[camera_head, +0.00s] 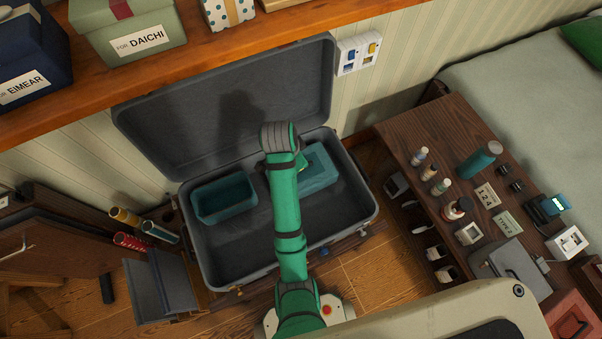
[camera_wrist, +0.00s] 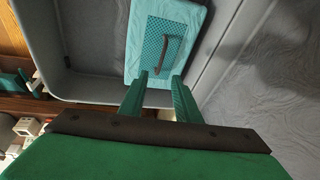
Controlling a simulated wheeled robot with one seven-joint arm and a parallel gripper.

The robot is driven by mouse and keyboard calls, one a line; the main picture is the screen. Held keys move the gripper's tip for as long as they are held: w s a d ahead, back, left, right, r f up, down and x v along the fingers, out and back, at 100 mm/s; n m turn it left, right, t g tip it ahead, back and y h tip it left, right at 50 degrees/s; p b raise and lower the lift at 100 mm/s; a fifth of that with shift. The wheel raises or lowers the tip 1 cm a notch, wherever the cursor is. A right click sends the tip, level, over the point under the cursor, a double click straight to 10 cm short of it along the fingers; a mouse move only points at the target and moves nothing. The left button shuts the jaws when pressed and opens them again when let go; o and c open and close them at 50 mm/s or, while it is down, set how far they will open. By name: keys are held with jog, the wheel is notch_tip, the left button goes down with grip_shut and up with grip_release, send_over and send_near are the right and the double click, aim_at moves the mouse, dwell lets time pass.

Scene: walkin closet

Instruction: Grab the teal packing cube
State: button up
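The teal packing cube (camera_wrist: 190,22) lies in the suitcase, with a mesh panel and a dark handle (camera_wrist: 166,50) on its top in the wrist view. In the head view the cube (camera_head: 319,172) is in the right part of the suitcase, partly hidden by my arm. My gripper (camera_wrist: 160,76) is open, its two green fingers apart with nothing between them. The fingertips overlap the cube's near edge in the wrist view, short of the handle; I cannot tell whether they touch. In the head view my arm mostly hides the gripper.
The open grey suitcase (camera_head: 213,271) has walls around the cube and a raised lid (camera_head: 190,125) behind. An open teal bin (camera_head: 223,212) stands in its left part. A wooden shelf (camera_head: 235,55) with boxes is above. A dresser (camera_head: 420,140) with bottles stands at right.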

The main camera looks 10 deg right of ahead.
jog(key=shift+a+x, duration=0.15)
jog(key=shift+x, duration=2.35)
jog(key=shift+a+x, duration=0.2)
jog(key=shift+x, duration=2.3)
grip_shut()
